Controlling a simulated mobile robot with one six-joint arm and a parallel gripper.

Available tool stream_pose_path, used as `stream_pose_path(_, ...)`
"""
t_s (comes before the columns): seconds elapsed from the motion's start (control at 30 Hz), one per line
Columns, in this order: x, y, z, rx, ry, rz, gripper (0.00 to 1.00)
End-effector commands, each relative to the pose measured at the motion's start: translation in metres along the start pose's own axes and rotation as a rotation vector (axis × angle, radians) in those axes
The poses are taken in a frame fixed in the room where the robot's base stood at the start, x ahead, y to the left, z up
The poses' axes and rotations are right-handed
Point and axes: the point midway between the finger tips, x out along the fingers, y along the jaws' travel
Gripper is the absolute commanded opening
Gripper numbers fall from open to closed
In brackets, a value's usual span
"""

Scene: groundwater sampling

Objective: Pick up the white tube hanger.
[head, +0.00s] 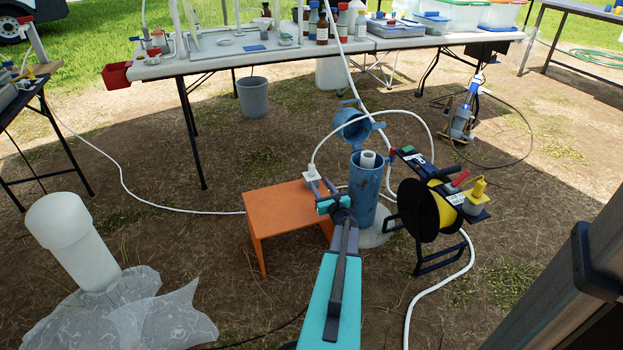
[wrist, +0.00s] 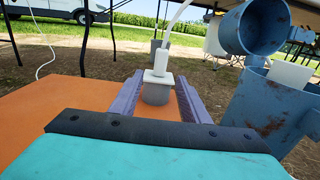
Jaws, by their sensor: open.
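The white tube hanger (head: 311,174) is a small white block with a white tube rising from its top, at the far edge of the orange stool (head: 285,208). In the wrist view the hanger (wrist: 158,77) shows above a short grey round part, with orange surface around it. My gripper (head: 321,186) is open, its purple fingers pointing at the hanger. In the wrist view the fingers of my gripper (wrist: 160,84) lie left and right of the hanger, with gaps visible. Whether the hanger is fully between the tips is hard to tell.
A blue well casing (head: 364,185) with an open lid (head: 354,125) stands close right of the stool. A black and yellow reel (head: 430,208) stands further right. A white tube (head: 411,113) loops above the casing. A loaded table (head: 215,62) is behind.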

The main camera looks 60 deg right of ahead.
Motion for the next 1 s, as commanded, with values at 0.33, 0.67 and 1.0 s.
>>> stream_pose_path(0.33,0.003,0.001,0.0,0.0,0.0,0.001,0.42)
stream_pose_path(0.67,0.035,0.0,-0.002,0.0,0.0,0.001,0.42)
stream_pose_path(1.0,0.074,0.0,-0.002,0.0,0.0,0.001,0.42)
